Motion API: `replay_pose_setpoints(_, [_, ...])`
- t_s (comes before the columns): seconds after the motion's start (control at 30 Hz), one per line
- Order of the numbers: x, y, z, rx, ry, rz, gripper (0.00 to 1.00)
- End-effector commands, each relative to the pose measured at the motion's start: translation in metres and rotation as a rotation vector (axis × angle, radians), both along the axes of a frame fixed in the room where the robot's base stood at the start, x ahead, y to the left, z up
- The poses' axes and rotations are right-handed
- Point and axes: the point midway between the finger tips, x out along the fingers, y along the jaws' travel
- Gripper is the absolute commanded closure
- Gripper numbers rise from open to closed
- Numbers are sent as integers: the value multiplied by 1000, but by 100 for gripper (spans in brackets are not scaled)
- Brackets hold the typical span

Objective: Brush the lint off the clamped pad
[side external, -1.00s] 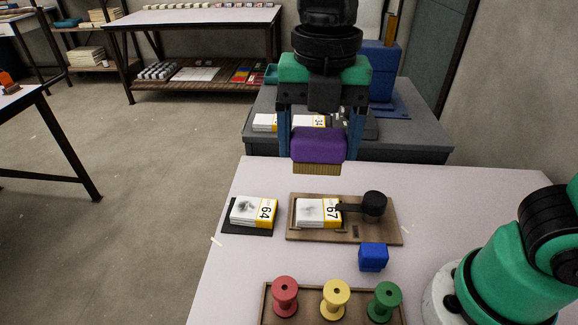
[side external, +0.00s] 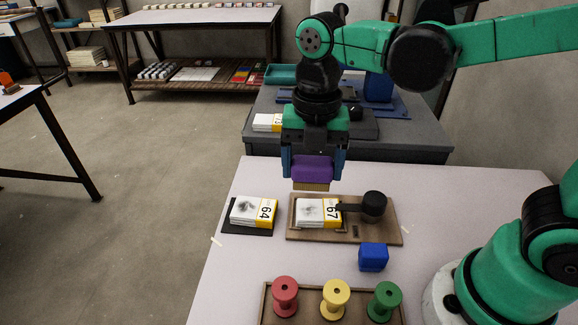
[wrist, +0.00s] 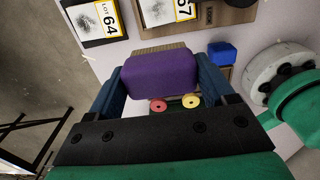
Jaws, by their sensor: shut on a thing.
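My gripper (side external: 312,172) is shut on a purple brush (side external: 311,168) with tan bristles pointing down. In the side view the brush is in the air, just behind the pad labelled 67 (side external: 314,210). That pad sits on a wooden board (side external: 382,232) with a black clamp (side external: 372,206) at its right, and has a grey smudge of lint on its white top. A second pad, labelled 64 (side external: 248,211), lies on a black base at the left, also with a dark smudge. In the wrist view the purple brush (wrist: 160,75) fills the space between my fingers.
A blue block (side external: 373,257) sits in front of the wooden board. A wooden tray with red (side external: 285,296), yellow (side external: 335,299) and green (side external: 385,301) spools is at the front. A grey table (side external: 400,146) stands behind. The white table's left front is clear.

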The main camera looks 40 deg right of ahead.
Motion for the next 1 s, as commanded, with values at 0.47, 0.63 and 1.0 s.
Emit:
replay_pose_setpoints(0.47, [3, -7, -33, 0, 0, 1, 66])
replay_pose_setpoints(0.63, [3, -7, -49, 0, 0, 1, 66])
replay_pose_setpoints(1.0, [3, -7, -83, 0, 0, 0, 66])
